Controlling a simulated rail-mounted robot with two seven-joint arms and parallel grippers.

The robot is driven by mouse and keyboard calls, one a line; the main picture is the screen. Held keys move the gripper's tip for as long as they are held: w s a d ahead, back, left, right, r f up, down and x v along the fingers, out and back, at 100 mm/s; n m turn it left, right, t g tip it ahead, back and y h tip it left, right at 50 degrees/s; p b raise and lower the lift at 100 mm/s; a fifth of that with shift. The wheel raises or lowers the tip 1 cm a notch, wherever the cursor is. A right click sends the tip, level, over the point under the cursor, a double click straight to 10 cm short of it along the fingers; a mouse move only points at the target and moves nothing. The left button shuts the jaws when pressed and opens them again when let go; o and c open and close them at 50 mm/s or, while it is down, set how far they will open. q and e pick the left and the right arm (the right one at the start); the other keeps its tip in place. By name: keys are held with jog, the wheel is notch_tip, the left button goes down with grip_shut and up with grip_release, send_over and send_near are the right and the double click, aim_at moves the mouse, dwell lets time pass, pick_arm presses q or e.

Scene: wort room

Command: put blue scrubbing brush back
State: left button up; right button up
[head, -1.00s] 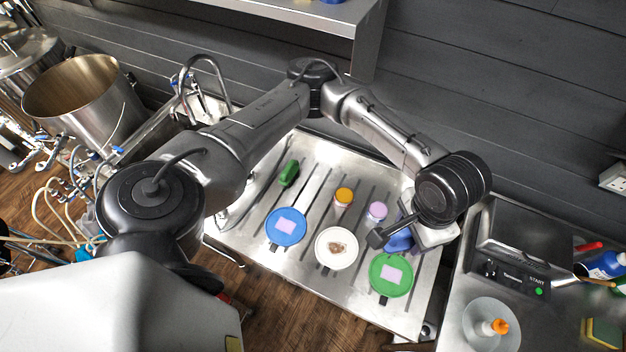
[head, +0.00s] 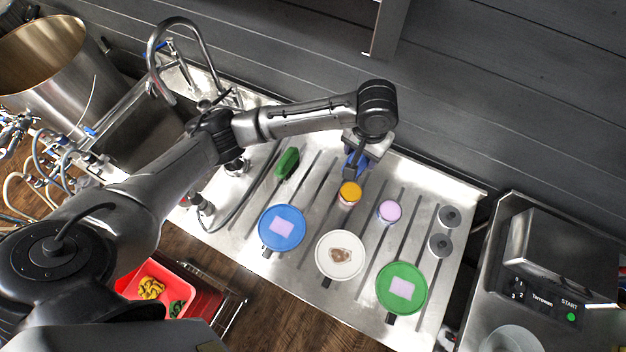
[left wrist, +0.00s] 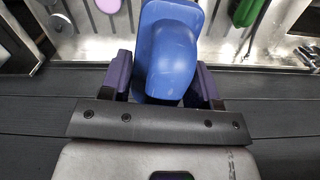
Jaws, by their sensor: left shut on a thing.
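The blue scrubbing brush (left wrist: 170,55) fills the middle of the left wrist view, its rounded blue body between two purple-padded fingers. My left gripper (left wrist: 163,82) is shut on it. In the head view my left gripper (head: 357,163) hangs over the back part of the steel drainboard (head: 310,190), just behind the orange-lidded jar (head: 349,193). Only a bit of blue shows there; the wrist hides most of the brush. A green brush (head: 287,163) lies on the drainboard to the left. My right gripper is not in view.
Blue (head: 281,228), white (head: 341,255) and green (head: 402,288) round pieces lie along the drainboard's front. A purple-lidded jar (head: 389,211) and two small grey round items stand at right. Dark wall behind.

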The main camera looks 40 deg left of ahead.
pick_arm(q)
notch_tip(320, 180, down, 18)
jog(key=a+f+n+b, duration=0.1)
jog(key=a+n+b, duration=0.1)
jog(key=a+b, duration=0.15)
jog(key=a+f, duration=0.2)
jog(key=a, duration=0.1)
jog(key=a+f, duration=0.2)
jog(key=a, duration=0.2)
jog(key=a+f, duration=0.3)
jog(key=a, duration=0.1)
jog(key=shift+w, duration=0.2)
jog(key=shift+f, duration=2.1)
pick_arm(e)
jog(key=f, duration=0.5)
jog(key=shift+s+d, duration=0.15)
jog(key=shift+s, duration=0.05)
pick_arm(q)
jog(key=shift+f, duration=0.1)
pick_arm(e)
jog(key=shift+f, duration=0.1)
pick_arm(q)
jog(key=shift+f, duration=0.15)
jog(key=o, duration=1)
